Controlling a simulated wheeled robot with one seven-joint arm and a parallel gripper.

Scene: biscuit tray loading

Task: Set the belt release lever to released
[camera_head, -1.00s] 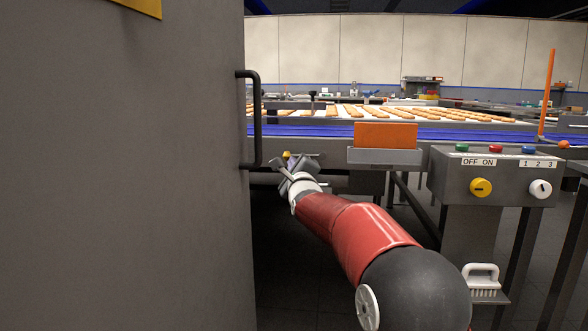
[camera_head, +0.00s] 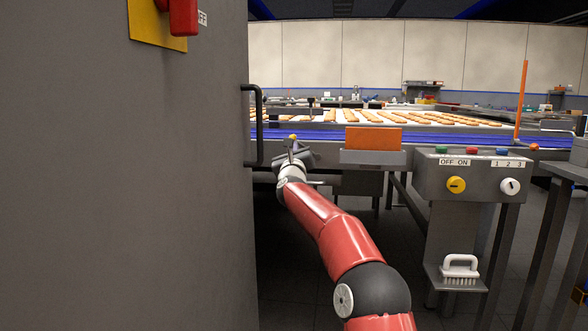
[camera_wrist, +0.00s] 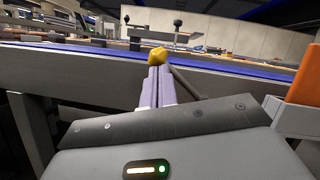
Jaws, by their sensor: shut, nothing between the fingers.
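The belt release lever shows in the wrist view as a yellow knob (camera_wrist: 157,57) on a dark rod (camera_wrist: 186,82) that slants down to the right behind my fingers. My gripper (camera_wrist: 155,75) is shut and empty. Its fingertips are just below the knob in that view, at or very near it; I cannot tell if they touch. In the head view the knob (camera_head: 293,137) is a small yellow spot just above my gripper (camera_head: 291,147), in front of the belt frame. My gripper hides most of the rod there, and no released marking is readable.
A large grey cabinet (camera_head: 190,200) with a black handle (camera_head: 259,125) stands close on the left. An orange plate (camera_head: 373,138) is on the conveyor front, right of my gripper. A control box (camera_head: 475,180) and a white brush (camera_head: 460,268) are further right. Biscuits lie on the conveyor behind.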

